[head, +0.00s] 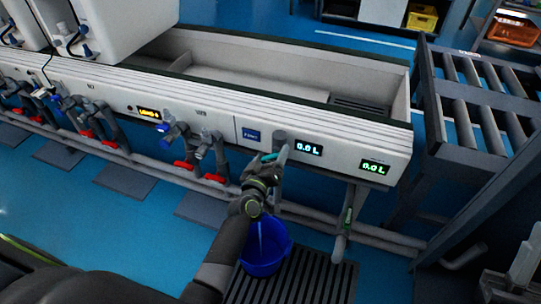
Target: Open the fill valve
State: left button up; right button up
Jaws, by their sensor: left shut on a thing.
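My left gripper (272,163) reaches up to the front of the white test bench (360,142), just left of the first "0.0 L" display (308,148). It is shut on the fill valve's handle, of which a small teal piece (268,157) shows at the fingers. The gripper hides most of the valve, so I cannot tell how far the handle is turned. A grey pipe end (280,135) shows just above the fingers. A second display (376,167) further right also reads "0.0 L". My right gripper is not in view.
A blue bucket (265,262) stands below the gripper on a dark slatted grate (315,280), partly behind my left arm. Several valves with red handles line the bench front to the left. A roller conveyor (465,110) stands at the right. Blue floor is clear at the left.

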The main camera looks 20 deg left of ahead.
pick_arm(q)
jog(key=shift+n, duration=0.6)
jog(key=o, duration=1)
jog(key=shift+d+r, duration=0.1)
